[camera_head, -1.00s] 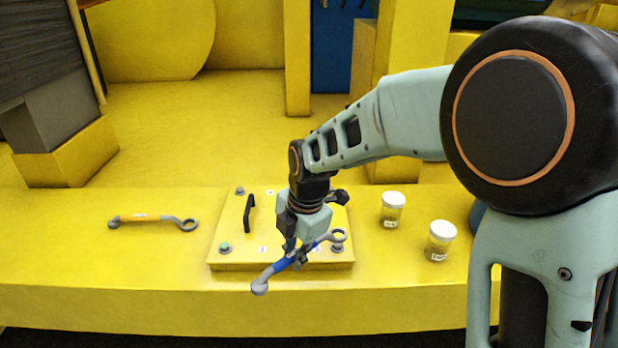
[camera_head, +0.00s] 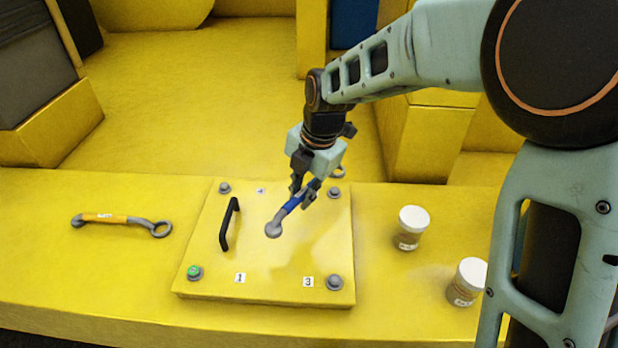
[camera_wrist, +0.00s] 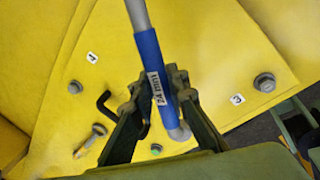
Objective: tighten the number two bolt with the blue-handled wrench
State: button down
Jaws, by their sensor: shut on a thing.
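My gripper (camera_head: 302,194) is shut on the blue handle of the wrench (camera_head: 293,204), above the back right part of the yellow panel. In the wrist view the blue handle (camera_wrist: 151,60) runs between my fingers (camera_wrist: 157,92). The wrench's grey near end hangs over the panel's middle. Its ring end shows partly behind my gripper, close to the back right bolt (camera_head: 334,192); I cannot tell whether they touch. No label shows at that bolt, and no readable number two is in view. The wrist view does not show that bolt.
The panel (camera_head: 290,255) has a green-topped bolt (camera_head: 194,272) by label 1, a bolt (camera_head: 335,282) by label 3, a back left bolt (camera_head: 224,188) and a black handle (camera_head: 229,224). An orange-handled wrench (camera_head: 108,218) lies left. Two white-lidded jars (camera_head: 412,228) (camera_head: 468,282) stand right.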

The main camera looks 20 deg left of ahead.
jog(key=shift+w, duration=0.1)
jog(key=shift+f+b, duration=0.45)
jog(key=shift+f, duration=0.05)
jog(key=shift+d+b+x, duration=0.2)
jog(key=shift+b+x, duration=0.4)
jog(key=shift+x, duration=0.35)
jog(key=shift+d+b+x, duration=0.2)
jog(key=shift+b+x, duration=0.4)
jog(key=shift+x, duration=0.3)
jog(key=shift+s+f, duration=0.25)
jog(key=shift+s, duration=0.05)
jog(key=shift+b+x, duration=0.9)
jog(key=shift+b, duration=0.1)
jog(key=shift+d, duration=0.1)
jog(key=shift+w+a+m, duration=0.1)
jog(key=shift+a+m, duration=0.25)
jog(key=shift+m, duration=0.05)
jog(key=shift+w+a+m, duration=0.15)
jog(key=shift+a+m, duration=0.25)
